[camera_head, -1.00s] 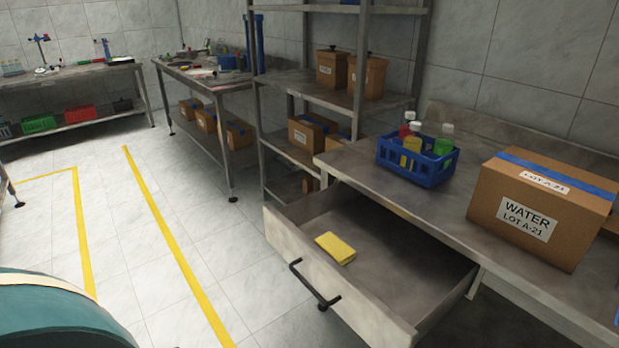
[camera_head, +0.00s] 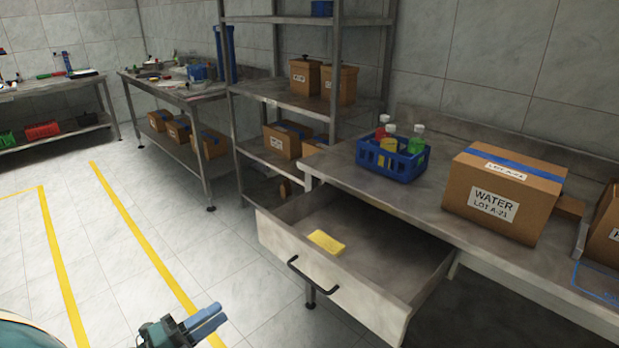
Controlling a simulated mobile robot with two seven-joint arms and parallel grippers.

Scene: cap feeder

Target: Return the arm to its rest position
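My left gripper (camera_head: 215,317) shows at the bottom edge, with its blue fingers pointing up and to the right. It is over the floor, to the left of and apart from the open drawer (camera_head: 375,280). Its two fingers lie close together in this view, and I cannot tell whether they are open or shut. I see nothing held between them. A teal, rounded part of my arm shows in the bottom left corner. My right gripper is not in view.
The drawer, with a black handle (camera_head: 312,274), sticks out from under the workbench (camera_head: 433,206) and holds a yellow cloth (camera_head: 326,242). A blue crate of bottles (camera_head: 391,164) and a WATER box (camera_head: 505,190) stand on the bench. The tiled floor at left is clear.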

